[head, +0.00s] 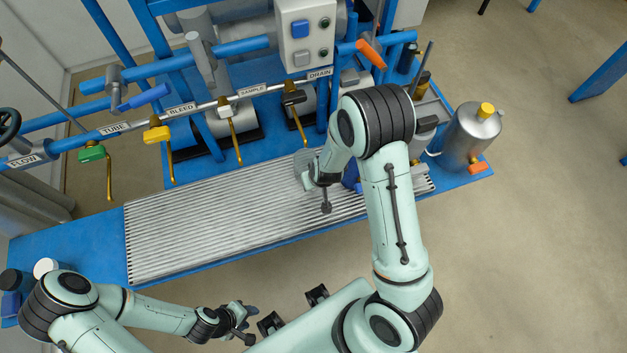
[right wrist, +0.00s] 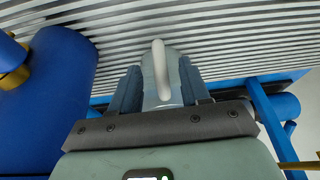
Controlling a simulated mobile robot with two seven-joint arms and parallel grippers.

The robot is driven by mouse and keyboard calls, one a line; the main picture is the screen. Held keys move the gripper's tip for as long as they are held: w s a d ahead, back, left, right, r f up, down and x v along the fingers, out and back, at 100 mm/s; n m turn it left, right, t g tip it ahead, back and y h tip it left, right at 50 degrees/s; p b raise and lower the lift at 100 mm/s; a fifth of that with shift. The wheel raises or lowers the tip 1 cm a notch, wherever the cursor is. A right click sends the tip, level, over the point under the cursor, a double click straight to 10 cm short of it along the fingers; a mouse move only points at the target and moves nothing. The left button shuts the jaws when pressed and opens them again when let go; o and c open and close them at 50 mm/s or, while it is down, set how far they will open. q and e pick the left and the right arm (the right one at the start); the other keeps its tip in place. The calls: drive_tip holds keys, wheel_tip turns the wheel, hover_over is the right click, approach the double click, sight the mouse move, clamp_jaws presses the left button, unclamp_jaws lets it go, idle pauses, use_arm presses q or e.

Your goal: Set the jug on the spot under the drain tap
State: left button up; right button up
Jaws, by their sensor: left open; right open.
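The jug (head: 304,160), a pale see-through vessel, is on the slatted grate below the drain tap (head: 293,97) and its brass spout. My right arm hides part of it. In the right wrist view its pale handle (right wrist: 160,72) lies between the two fingers of my right gripper (right wrist: 156,88). The fingers are open, one on each side of the handle; I cannot tell whether they touch it. In the head view my right gripper (head: 315,178) is at the jug's near right side. My left gripper (head: 246,322) is open and empty, away from the bench. The spot itself is hidden.
The slatted grate (head: 200,225) is bare to the left of the jug. Taps labelled sample (head: 224,108), bleed (head: 156,132) and tube (head: 91,153) hang over its back edge. A metal canister with a yellow cap (head: 471,135) stands at the right end. Blue pipes rise behind.

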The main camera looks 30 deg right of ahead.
drive_tip(key=p+v, duration=0.3)
drive_tip(key=v, duration=0.6)
use_arm(q)
drive_tip(key=w+r, duration=0.1)
drive_tip(key=r, duration=0.1)
drive_tip(key=w+r, duration=0.2)
drive_tip(key=shift+w+r, duration=0.15)
drive_tip(key=shift+w, duration=0.1)
use_arm(e)
drive_tip(key=s+a+f+m+g+y, duration=0.1)
drive_tip(key=s+a+f+g+y, duration=0.1)
drive_tip(key=s+a+f, duration=0.4)
drive_tip(key=s+a+f+m+g+y, duration=0.1)
drive_tip(key=s+a+f+g+y, duration=0.1)
drive_tip(key=s+a+f, duration=0.3)
drive_tip(key=s+f, duration=0.4)
drive_tip(key=f, duration=0.1)
drive_tip(key=shift+s+a, duration=0.2)
drive_tip(key=shift+a, duration=0.2)
